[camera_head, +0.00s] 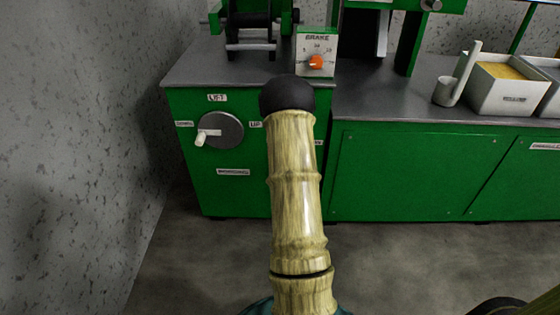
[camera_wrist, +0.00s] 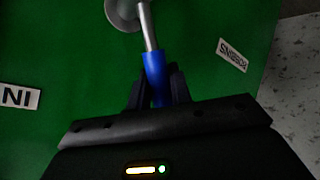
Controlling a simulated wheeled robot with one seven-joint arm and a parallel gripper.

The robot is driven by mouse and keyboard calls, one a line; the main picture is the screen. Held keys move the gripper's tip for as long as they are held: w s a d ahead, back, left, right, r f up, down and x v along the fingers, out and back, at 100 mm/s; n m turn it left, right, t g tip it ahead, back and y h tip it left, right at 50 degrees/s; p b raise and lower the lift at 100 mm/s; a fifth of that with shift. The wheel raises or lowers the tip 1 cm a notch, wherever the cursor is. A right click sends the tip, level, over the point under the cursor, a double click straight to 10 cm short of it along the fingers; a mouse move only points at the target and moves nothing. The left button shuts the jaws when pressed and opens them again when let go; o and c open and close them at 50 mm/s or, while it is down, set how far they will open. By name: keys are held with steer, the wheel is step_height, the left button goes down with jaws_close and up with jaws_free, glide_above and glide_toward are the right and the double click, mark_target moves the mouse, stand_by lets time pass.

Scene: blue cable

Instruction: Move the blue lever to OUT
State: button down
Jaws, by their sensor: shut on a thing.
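The blue lever (camera_wrist: 154,66) shows in the wrist view. It has a blue grip on a silver rod that comes from a round grey hub (camera_wrist: 124,12) on a green panel. My gripper (camera_wrist: 158,88) is shut on the blue grip, with one dark finger on each side of it. The end of the grip is hidden between the fingers. An upside-down IN label (camera_wrist: 20,97) is at the left of the wrist view. The OUT label is not seen. In the head view my arm hides the lever and my gripper.
A LIFT dial (camera_head: 226,131) with a white handle is on the green cabinet's left front. A BRAKE box (camera_head: 316,45) with an orange knob stands on the grey counter. White bins (camera_head: 497,98) stand at the right. A tilted, upside-down label (camera_wrist: 232,55) is right of the lever.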

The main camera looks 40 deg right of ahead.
steer(key=shift+f, duration=0.15)
steer(key=c, duration=1.5)
jaws_free()
steer(key=shift+c, duration=0.2)
steer(key=shift+s+a+r, duration=0.1)
steer(key=shift+s+r, duration=0.15)
steer(key=shift+r, duration=0.05)
steer(key=p+v, duration=0.5)
steer(key=v, duration=1.1)
steer(key=shift+s+r+p, duration=0.2)
steer(key=shift+p, duration=0.15)
steer(key=shift+a, duration=0.1)
